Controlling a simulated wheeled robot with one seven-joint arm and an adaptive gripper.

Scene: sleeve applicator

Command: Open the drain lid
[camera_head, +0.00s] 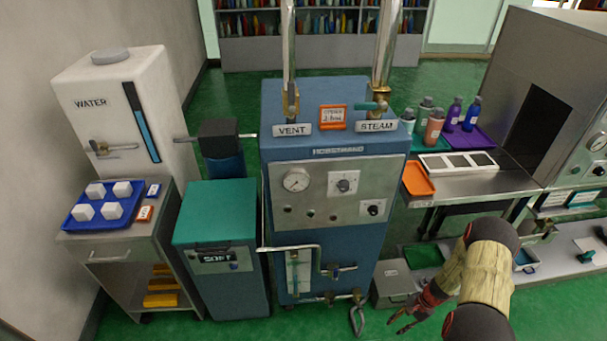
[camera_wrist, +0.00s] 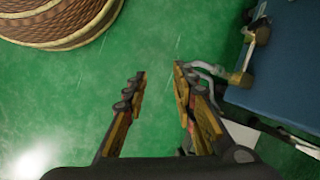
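A small grey box (camera_head: 393,282) with a flat top and a small label stands on the floor at the right foot of the blue machine. It looks like the drain box, but the label is too small to read. Its top looks closed. My gripper (camera_head: 402,318) is low, in front of the box and apart from it in the head view. In the wrist view my gripper (camera_wrist: 160,72) is open, with only green floor between its fingertips. A pale surface (camera_wrist: 243,135) shows behind the right finger; I cannot tell whether it is the box.
The blue machine (camera_head: 330,220) stands left of my gripper, with a bent drain pipe (camera_head: 357,318) and valves low on its front. A metal table (camera_head: 470,184) with trays and bottles is at the right. A green cabinet (camera_head: 215,215) stands left. Open green floor lies in front.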

